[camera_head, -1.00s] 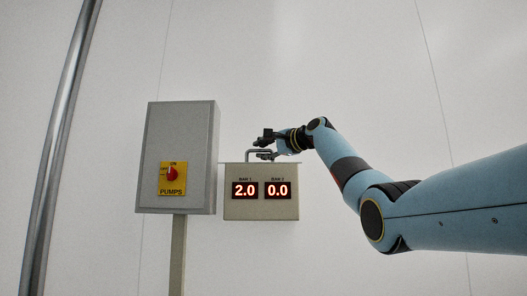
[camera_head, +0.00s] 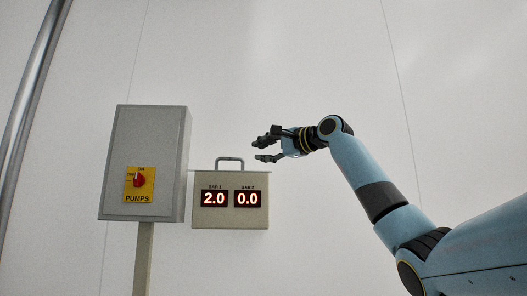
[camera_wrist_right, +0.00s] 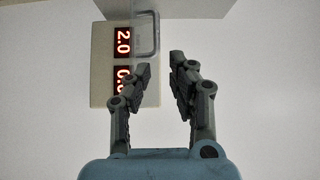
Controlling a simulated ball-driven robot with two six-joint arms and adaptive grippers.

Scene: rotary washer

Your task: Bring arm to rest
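My right gripper (camera_head: 262,148) is open and empty, above and to the right of the display box's handle in the head view. In the right wrist view its two fingers (camera_wrist_right: 160,80) stand apart with nothing between them. The right arm (camera_head: 365,180) is blue and comes in from the lower right. My left gripper is not in view.
A beige display box (camera_head: 230,219) with a metal handle (camera_head: 229,159) reads 2.0 and 0.0. A grey cabinet (camera_head: 148,130) on a post has a red rotary switch (camera_head: 139,181) on a yellow plate. A metal pipe (camera_head: 30,80) runs at the far left.

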